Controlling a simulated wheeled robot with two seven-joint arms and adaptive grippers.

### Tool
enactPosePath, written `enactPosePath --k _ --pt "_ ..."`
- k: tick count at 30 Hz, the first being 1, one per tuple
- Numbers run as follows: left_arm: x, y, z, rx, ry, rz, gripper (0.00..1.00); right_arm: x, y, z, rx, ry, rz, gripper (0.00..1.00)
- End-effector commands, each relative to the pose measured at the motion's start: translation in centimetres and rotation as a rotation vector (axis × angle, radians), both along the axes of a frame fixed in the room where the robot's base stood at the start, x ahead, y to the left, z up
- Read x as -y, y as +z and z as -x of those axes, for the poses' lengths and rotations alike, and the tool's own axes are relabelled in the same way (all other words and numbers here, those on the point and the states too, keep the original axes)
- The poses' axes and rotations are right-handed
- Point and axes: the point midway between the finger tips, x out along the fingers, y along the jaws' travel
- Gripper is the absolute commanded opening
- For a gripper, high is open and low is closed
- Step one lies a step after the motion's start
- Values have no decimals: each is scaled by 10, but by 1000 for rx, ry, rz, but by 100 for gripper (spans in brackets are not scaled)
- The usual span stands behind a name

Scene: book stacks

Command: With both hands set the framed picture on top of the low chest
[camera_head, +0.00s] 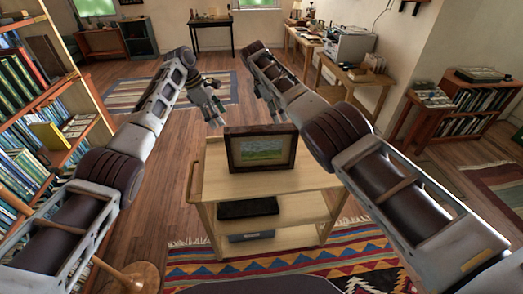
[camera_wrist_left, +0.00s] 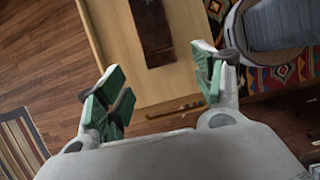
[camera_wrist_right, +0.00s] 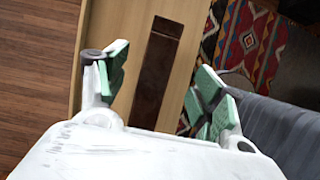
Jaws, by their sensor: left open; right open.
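The framed picture (camera_head: 261,149), a dark frame around a green landscape, stands upright on the top of a light wooden cart (camera_head: 275,183). From above, its dark top edge shows in the left wrist view (camera_wrist_left: 152,30) and the right wrist view (camera_wrist_right: 158,70). My left gripper (camera_head: 212,104) is open and empty, above and beyond the picture's left side. My right gripper (camera_head: 274,103) is open and empty, above and beyond its right part. Neither touches the frame in the head view. I cannot tell which furniture is the low chest; a dark low cabinet (camera_head: 101,43) stands far left.
The cart's lower shelves hold a black flat item (camera_head: 248,208) and a grey box (camera_head: 251,236). A tall bookcase (camera_head: 58,100) stands left. Side tables (camera_head: 357,75) and a record cabinet (camera_head: 482,98) line the right. Patterned rugs (camera_head: 200,259) lie on open wooden floor.

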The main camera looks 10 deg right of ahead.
Motion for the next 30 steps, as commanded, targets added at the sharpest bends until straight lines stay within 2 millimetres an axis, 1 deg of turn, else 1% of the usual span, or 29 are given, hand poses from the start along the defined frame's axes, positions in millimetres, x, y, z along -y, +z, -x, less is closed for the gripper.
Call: enactPosePath --k 5,14,30 --pt "2 -5 0 -1 0 0 68 3 -5 0 0 -1 0 68" --pt "11 -25 1 -2 -1 0 68 11 -26 0 -1 -2 0 68" --pt "36 -85 1 -2 -1 0 68 35 -85 0 -1 -2 0 68"
